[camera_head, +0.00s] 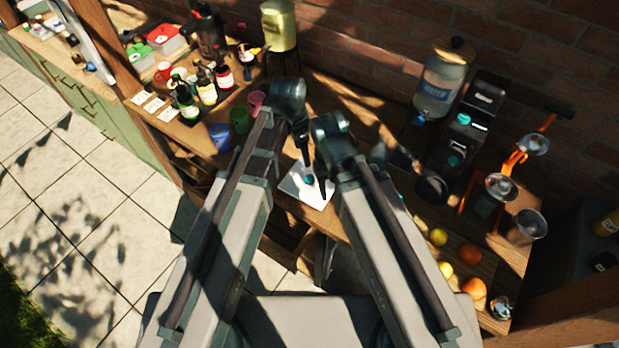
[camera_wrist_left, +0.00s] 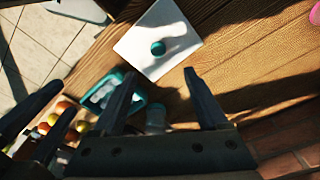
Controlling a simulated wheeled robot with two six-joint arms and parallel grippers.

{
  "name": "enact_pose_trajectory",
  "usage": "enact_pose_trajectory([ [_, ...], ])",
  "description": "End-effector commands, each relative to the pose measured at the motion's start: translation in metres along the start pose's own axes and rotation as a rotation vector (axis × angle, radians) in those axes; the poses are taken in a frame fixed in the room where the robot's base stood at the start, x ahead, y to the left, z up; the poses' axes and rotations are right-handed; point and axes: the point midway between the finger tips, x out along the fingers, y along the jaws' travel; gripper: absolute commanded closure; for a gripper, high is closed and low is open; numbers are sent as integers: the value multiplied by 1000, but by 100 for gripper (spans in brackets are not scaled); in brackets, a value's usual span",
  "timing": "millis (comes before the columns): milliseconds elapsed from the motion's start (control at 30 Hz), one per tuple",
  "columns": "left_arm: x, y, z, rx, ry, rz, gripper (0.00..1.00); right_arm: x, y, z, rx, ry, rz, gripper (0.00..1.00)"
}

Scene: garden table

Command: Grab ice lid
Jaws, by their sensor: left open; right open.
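The ice lid is a white square plate (camera_head: 296,190) with a round teal knob (camera_head: 309,180) on top. It lies flat near the table's front edge, and also shows at the top of the left wrist view (camera_wrist_left: 135,45). My left gripper (camera_wrist_left: 162,85) is open and empty, with the lid beyond its fingertips and apart from them. In the head view its fingers (camera_head: 306,158) are over the lid's far side. My right gripper (camera_head: 322,184) is open beside the lid's right part; its fingers also show at the left wrist view's left edge (camera_wrist_left: 62,100).
A teal-rimmed container (camera_wrist_left: 136,103) is partly hidden behind my left finger. Cups (camera_head: 239,120) and bottles (camera_head: 206,88) stand to the left. A water dispenser (camera_head: 436,88), a dark machine (camera_head: 468,120) and fruit (camera_head: 469,254) are to the right.

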Motion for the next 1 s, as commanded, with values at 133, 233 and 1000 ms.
enact_pose_trajectory([
  [133, 8, 0, 0, 0, 0, 0, 24, 7, -1, 0, -1, 0, 0, 50],
  [233, 18, 0, 0, 0, 0, 0, 24, 17, -2, -1, -3, 0, 1, 50],
  [1000, 87, 1, 0, 0, 0, 0, 24, 86, -8, -5, -16, 0, 3, 50],
])
